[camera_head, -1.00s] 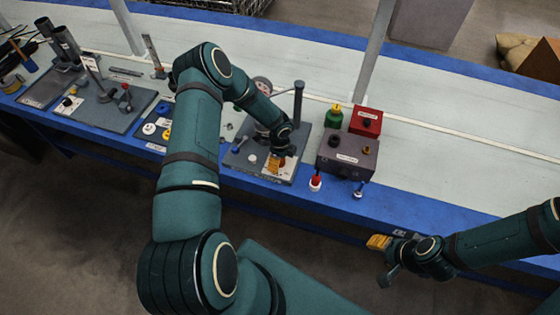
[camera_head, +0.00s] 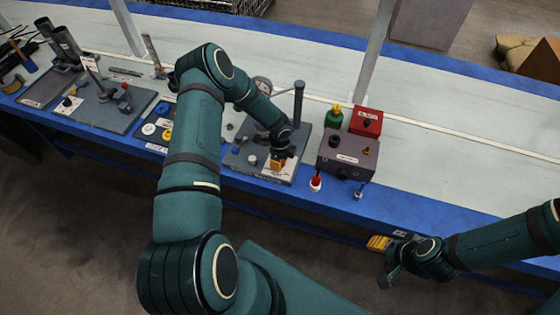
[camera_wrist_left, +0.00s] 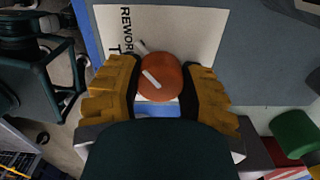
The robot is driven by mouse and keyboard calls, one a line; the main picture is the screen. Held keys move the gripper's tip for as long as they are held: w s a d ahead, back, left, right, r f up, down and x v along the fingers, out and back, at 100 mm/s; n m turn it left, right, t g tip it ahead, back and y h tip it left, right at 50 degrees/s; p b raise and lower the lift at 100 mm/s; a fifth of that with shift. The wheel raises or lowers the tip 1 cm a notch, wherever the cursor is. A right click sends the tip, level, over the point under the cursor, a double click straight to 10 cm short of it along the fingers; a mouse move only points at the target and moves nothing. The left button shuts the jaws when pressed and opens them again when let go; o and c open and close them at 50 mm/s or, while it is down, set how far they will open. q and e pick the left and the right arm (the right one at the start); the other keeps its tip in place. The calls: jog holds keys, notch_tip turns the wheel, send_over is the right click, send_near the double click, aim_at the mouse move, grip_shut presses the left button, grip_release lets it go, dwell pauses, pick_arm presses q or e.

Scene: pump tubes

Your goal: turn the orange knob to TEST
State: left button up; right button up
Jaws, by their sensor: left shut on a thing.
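The orange knob (camera_wrist_left: 170,72) shows in the left wrist view, with a white pointer line across it. It sits on a white label plate (camera_wrist_left: 180,28) with the printed word REWORK and a second word starting with T, mostly hidden. A pale mark on the plate lies beside the knob. My left gripper (camera_wrist_left: 163,80) has its yellow fingers on both sides of the knob, shut on it. In the head view the left gripper (camera_head: 278,163) is over the grey panel and hides the knob. My right gripper (camera_head: 380,258) is away from the panel, its fingers unclear.
A dark box (camera_head: 347,160) stands right of the panel, with a green bottle-like part (camera_head: 333,119) and a red box (camera_head: 366,122) behind. A grey post (camera_head: 298,104) rises from the panel. A red-tipped part (camera_head: 316,181) is near the blue table edge.

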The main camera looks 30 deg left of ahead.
pick_arm(q)
jog(key=n+b, duration=0.2)
jog(key=shift+f+n, duration=0.15)
jog(key=shift+n, duration=0.25)
jog(key=n+b, duration=0.1)
jog(key=n, duration=0.1)
jog(key=shift+n+b, duration=0.4)
jog(key=n+b, duration=0.2)
jog(key=n, duration=0.2)
jog(key=shift+n, duration=0.3)
jog(key=o, duration=1.2)
jog(key=shift+o, duration=0.2)
notch_tip(320, 180, up, 12)
